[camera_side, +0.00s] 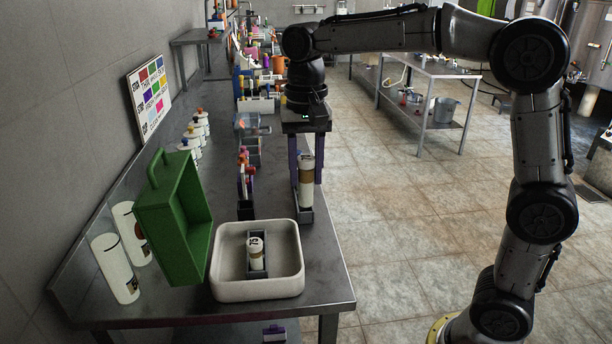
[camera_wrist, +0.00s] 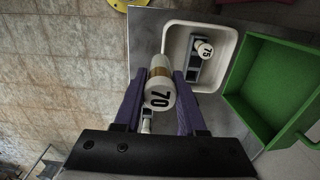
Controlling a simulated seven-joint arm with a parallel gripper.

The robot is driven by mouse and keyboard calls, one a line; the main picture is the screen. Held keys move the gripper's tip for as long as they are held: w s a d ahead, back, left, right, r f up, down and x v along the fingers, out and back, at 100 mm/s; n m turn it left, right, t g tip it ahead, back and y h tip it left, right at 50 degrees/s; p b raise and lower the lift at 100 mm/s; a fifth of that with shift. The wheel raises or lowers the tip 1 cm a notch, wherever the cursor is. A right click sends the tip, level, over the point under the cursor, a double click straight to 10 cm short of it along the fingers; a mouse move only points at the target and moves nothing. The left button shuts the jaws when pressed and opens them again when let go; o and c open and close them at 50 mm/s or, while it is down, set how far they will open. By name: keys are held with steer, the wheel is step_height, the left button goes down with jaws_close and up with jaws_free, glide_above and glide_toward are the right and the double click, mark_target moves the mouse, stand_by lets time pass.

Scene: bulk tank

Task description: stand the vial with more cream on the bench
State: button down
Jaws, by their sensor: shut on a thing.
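My gripper (camera_side: 306,181) has its purple fingers on both sides of an upright vial (camera_side: 307,193) at the bench's right edge.
The white tray (camera_side: 226,291) stands at the bench's near end. A green open box (camera_side: 160,227) stands tilted left of it, beside white cylinders (camera_side: 115,270). A rack with colourful-capped tubes (camera_side: 245,185) is left of my gripper. Bare bench (camera_side: 325,262) shows right of the tray.

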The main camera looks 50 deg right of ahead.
steer(key=shift+r, duration=0.3)
steer(key=shift+d, duration=0.1)
